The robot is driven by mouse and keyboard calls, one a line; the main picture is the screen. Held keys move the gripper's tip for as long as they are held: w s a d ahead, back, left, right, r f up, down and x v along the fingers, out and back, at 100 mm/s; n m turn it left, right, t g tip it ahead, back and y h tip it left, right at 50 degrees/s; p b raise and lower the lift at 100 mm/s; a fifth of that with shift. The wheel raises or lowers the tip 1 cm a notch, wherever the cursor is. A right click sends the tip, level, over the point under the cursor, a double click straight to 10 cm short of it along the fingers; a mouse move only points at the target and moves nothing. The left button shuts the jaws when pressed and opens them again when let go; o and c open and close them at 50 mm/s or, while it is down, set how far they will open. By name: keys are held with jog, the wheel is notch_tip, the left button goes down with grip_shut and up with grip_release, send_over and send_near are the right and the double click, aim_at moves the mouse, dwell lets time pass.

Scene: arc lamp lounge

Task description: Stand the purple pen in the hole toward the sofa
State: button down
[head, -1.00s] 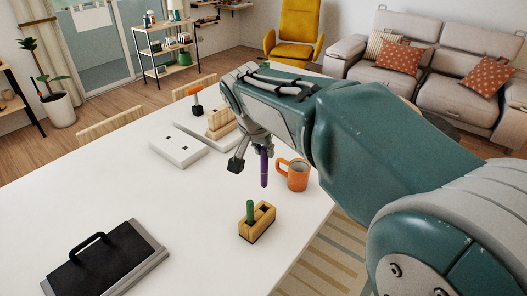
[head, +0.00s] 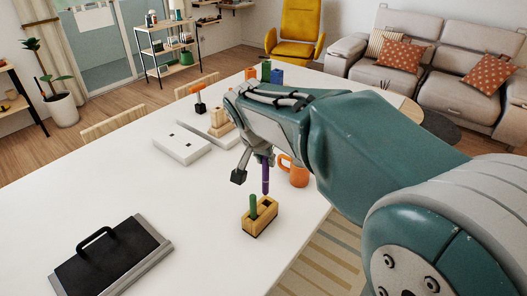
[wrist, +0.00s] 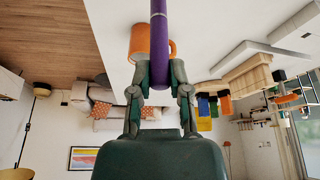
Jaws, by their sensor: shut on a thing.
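The purple pen (head: 265,180) hangs upright from my gripper (head: 262,160). In the wrist view the two fingers (wrist: 159,80) are shut around the pen (wrist: 158,40). The wooden holder (head: 259,224) stands on the white table below. A green pen (head: 253,206) stands in its left hole. The other hole (head: 267,204), on the side toward the sofa (head: 440,75), is empty. The purple pen's lower tip is just above or at that hole; I cannot tell whether it has entered.
An orange mug (head: 298,176) stands close behind the pen, partly hidden by my arm. White slotted blocks (head: 182,150) and wooden pieces lie farther back. The table's middle is clear.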

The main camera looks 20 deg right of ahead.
aim_at(266, 181)
jog(key=shift+d+f, duration=0.25)
jog(key=shift+f, duration=0.3)
jog(key=shift+d+f, duration=0.2)
jog(key=shift+f, duration=0.3)
jog(key=shift+a+f, duration=0.15)
jog(key=shift+f, duration=0.1)
jog(key=shift+a, duration=0.3)
jog(key=shift+d, duration=0.3)
jog(key=shift+a+f, duration=0.1)
jog(key=shift+f, duration=2.7)
jog(key=c, duration=0.5)
grip_release()
